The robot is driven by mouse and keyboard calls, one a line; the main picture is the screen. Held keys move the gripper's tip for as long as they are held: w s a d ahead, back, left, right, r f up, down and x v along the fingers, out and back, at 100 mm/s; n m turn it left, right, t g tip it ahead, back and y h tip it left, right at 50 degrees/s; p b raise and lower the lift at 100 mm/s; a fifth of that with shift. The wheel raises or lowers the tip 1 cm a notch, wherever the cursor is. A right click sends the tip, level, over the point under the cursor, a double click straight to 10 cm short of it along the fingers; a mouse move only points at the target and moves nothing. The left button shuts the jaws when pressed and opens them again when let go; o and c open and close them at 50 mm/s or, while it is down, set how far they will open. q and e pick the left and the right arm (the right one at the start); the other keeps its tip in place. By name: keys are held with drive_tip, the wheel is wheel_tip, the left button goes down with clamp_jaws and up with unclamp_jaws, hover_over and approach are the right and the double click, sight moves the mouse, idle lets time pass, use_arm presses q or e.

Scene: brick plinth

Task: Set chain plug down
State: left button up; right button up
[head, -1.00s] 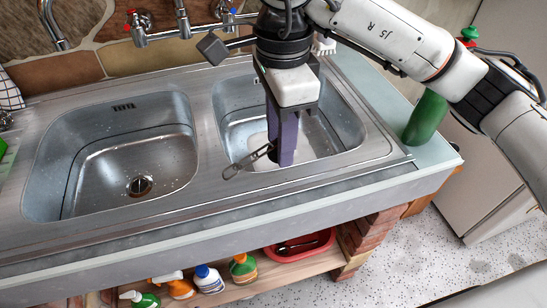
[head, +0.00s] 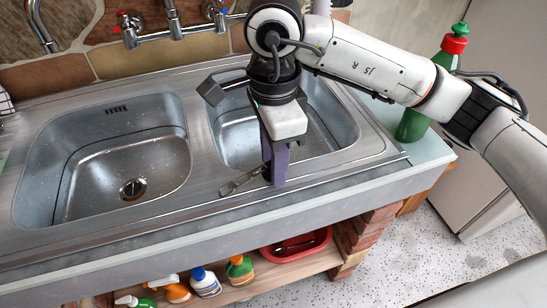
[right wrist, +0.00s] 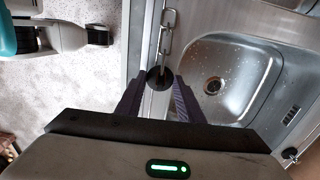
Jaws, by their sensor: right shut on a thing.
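My right gripper (head: 274,182) points down over the front rim of the steel sink (head: 203,196), just in front of the right basin. In the right wrist view its purple fingers (right wrist: 158,88) are shut on the black round chain plug (right wrist: 160,78). In the head view the fingers hide the plug. Its metal chain (head: 244,180) runs out to the left of the fingers along the rim. The chain links also show in the right wrist view (right wrist: 166,35). I cannot tell whether the plug touches the rim. My left gripper is not in view.
The empty left basin (head: 110,165) and the right basin (head: 235,135) lie behind the front rim. Taps (head: 175,25) stand at the back. A green bottle with a red cap (head: 413,122) stands on the right ledge. Spray bottles (head: 205,282) and a red tray (head: 296,246) sit on the shelf below.

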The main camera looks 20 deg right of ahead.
drive_tip(key=shift+f, duration=0.3)
drive_tip(key=shift+r, duration=0.1)
drive_tip(key=o, duration=1.1)
drive_tip(key=shift+c, duration=0.2)
drive_tip(key=shift+r, duration=0.2)
drive_tip(key=shift+r+p, duration=0.75)
drive_tip(key=shift+r, duration=0.1)
wheel_tip(320, 180, up, 11)
